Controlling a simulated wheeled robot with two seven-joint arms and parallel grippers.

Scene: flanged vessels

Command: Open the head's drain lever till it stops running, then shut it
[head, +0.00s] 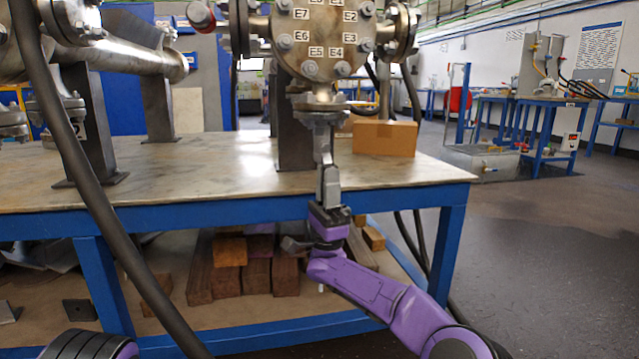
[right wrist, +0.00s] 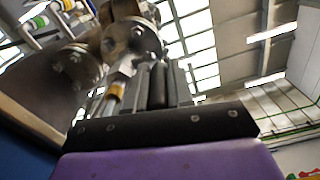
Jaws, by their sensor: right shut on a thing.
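The head (head: 320,40) is a round steel flange ringed with bolts and E-number labels, at the top middle of the head view. Its drain fitting (head: 322,97) hangs below it above the table's front edge. My right gripper (head: 323,125) reaches up from below to this fitting and is shut on the drain lever, which it mostly hides. In the right wrist view the fingers (right wrist: 160,85) point up beside a metal rod with a yellow band (right wrist: 117,88), under a bolted flange (right wrist: 130,38). I cannot make out the lever's angle or any running liquid. My left gripper is not in view.
The vessel stands on a steel-topped table (head: 225,160) with a blue frame. A cardboard box (head: 384,138) sits right of the fitting. Wood blocks (head: 240,275) lie on the shelf below. A dark hose (head: 90,190) crosses the left side.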

